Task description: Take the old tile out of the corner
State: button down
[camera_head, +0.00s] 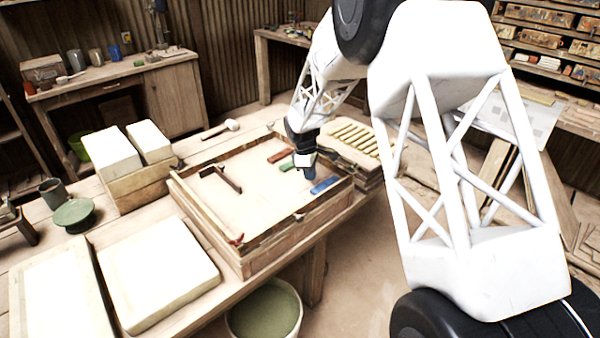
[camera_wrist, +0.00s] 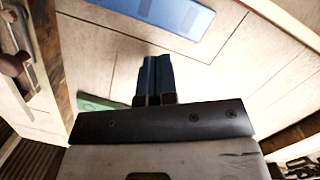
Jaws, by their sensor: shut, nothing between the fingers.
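The shallow wooden frame (camera_head: 217,229) on the bench has a pale bed. A blue tile (camera_head: 325,184) lies flat in it near the right side. It also shows at the top of the wrist view (camera_wrist: 170,12). A green tile (camera_head: 287,166) lies beside my gripper, partly hidden in the wrist view (camera_wrist: 95,103). A red-brown tile (camera_head: 279,155) lies behind it. A small reddish piece (camera_head: 237,239) is at the front corner. Which piece is the old tile, I cannot tell. My gripper (camera_head: 309,176) is over the bed between green and blue tiles, its blue fingers (camera_wrist: 155,65) together and empty.
A dark-headed tool (camera_head: 222,178) lies in the frame's left part. White slabs (camera_head: 155,270) lie at the front left, with white blocks (camera_head: 112,152) behind. A slatted rack (camera_head: 357,138) adjoins at the back right. A bucket (camera_head: 264,312) stands below the bench.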

aim_at(327, 185)
jog(key=d, duration=0.2)
jog(key=s+d, duration=0.1)
jog(key=d, duration=0.2)
jog(key=shift+s+d+f, duration=0.2)
jog(key=shift+d+f, duration=0.1)
jog(key=shift+f, duration=0.1)
jog(key=shift+s+f, duration=0.1)
jog(key=shift+f, duration=0.55)
jog(key=shift+w+a+f, duration=0.1)
jog(key=shift+w+a, duration=0.1)
jog(key=shift+a, duration=0.8)
jog(key=shift+w+a+f, duration=0.1)
jog(key=shift+w+a, duration=0.05)
jog(key=shift+a, duration=0.9)
jog(key=shift+w+a+f, duration=0.1)
jog(key=shift+w+a, duration=0.1)
jog(key=shift+a, duration=0.8)
jog(key=shift+w+r, duration=0.15)
jog(key=shift+r, duration=0.9)
